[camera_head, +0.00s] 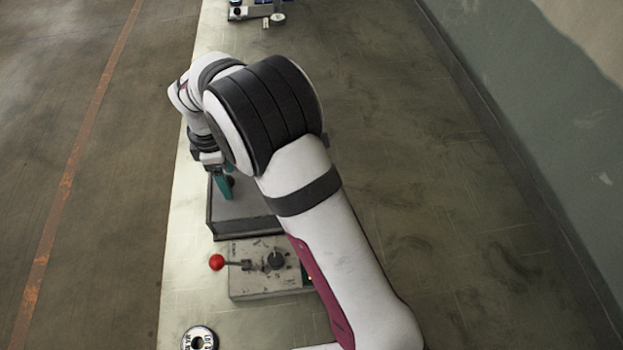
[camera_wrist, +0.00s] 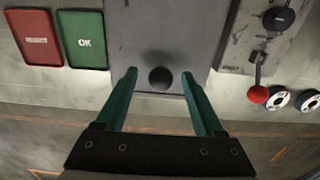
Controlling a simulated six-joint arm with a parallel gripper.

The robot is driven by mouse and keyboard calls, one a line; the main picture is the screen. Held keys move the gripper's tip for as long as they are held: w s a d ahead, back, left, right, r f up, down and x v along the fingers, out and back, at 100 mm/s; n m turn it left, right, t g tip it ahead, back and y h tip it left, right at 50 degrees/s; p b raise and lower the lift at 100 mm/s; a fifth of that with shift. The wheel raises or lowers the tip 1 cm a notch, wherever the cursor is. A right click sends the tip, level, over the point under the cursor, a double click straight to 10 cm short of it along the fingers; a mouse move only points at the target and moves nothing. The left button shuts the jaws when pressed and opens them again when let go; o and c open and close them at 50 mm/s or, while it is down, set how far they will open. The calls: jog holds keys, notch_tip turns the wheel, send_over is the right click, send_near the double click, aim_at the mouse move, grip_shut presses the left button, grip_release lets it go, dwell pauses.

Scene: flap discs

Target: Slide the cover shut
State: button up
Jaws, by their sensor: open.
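The cover (camera_head: 245,212) is a flat grey panel on a dark-sided box, partly hidden by my arm in the head view. In the wrist view the grey panel (camera_wrist: 150,30) carries a round dark knob (camera_wrist: 160,79) near its edge. My gripper (camera_wrist: 161,75) has teal fingers, open, with one on each side of the knob in that view. Gaps show between both fingers and the knob. In the head view my gripper (camera_head: 224,184) is low over the box; the knob is not clear there. I cannot tell how far the cover is open.
A control box (camera_head: 265,284) with a red-balled lever (camera_head: 216,262) and black dial stands beside the cover's box. Flap discs (camera_wrist: 278,98) lie past the lever. Red (camera_wrist: 36,38) and green "OK" (camera_wrist: 83,40) trays sit on the other side. The table's edge is close.

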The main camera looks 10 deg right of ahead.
notch_tip(320, 180, up, 8)
jog(key=shift+r, duration=0.1)
dwell(0.4)
dwell(0.4)
jog(key=s+d+r+m, duration=0.6)
jog(key=s+d+m, duration=0.2)
jog(key=d, duration=0.2)
jog(key=s+d+m+y, duration=0.1)
jog(key=s+d+m, duration=0.3)
jog(key=s+m, duration=0.3)
jog(key=s+d+f+m, duration=0.1)
jog(key=s+d+m, duration=0.3)
jog(key=s+m, duration=0.3)
jog(key=s, duration=0.3)
jog(key=shift+s+f+y, duration=0.2)
jog(key=shift+s+y, duration=0.15)
jog(key=shift+y, duration=0.05)
jog(key=shift+d, duration=0.1)
